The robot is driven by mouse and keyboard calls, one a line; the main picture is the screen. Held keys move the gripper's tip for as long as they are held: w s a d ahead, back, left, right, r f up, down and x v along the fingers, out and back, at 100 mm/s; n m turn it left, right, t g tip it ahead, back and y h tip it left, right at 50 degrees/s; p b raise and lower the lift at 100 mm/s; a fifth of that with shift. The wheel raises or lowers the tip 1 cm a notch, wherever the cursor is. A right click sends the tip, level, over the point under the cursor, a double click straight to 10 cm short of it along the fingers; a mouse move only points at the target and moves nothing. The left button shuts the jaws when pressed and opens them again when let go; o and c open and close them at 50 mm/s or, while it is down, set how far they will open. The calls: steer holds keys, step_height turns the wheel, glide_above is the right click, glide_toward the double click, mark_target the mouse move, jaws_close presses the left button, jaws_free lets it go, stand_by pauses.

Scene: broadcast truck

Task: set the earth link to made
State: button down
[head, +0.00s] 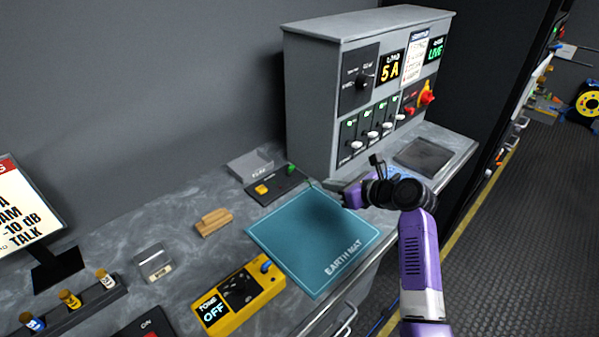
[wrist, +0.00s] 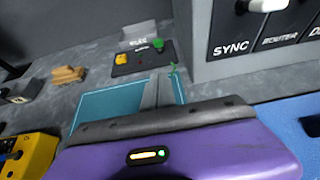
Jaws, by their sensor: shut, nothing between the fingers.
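A black plate (head: 268,197) lies on the grey bench behind the teal earth mat (head: 285,236). It carries a yellow block (head: 261,189) at its left and a green knob (head: 291,169) at its right; I take it for the earth link, but its label is unreadable. In the wrist view, the plate's yellow block (wrist: 121,58) and green knob (wrist: 158,45) stand apart. My gripper (head: 330,185) is shut and empty above the mat's far right side, right of the plate. Its fingers (wrist: 158,92) point toward the plate without visibly touching it.
A grey console (head: 310,105) with switches and lit displays stands right of the plate. A yellow tone box (head: 238,297), a wooden block (head: 213,221) and a small grey box (head: 154,262) sit to the left.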

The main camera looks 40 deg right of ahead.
glide_toward(292, 170)
steer(key=f, duration=0.1)
steer(key=w+f, duration=0.1)
steer(key=f, duration=0.1)
steer(key=shift+w+a+f, duration=0.1)
steer(key=shift+a+f, duration=0.1)
steer(key=shift+f, duration=0.15)
steer(key=shift+w+r, duration=0.3)
steer(key=shift+w, duration=0.65)
steer(key=shift+w+r, duration=0.3)
steer(key=shift+w, duration=0.7)
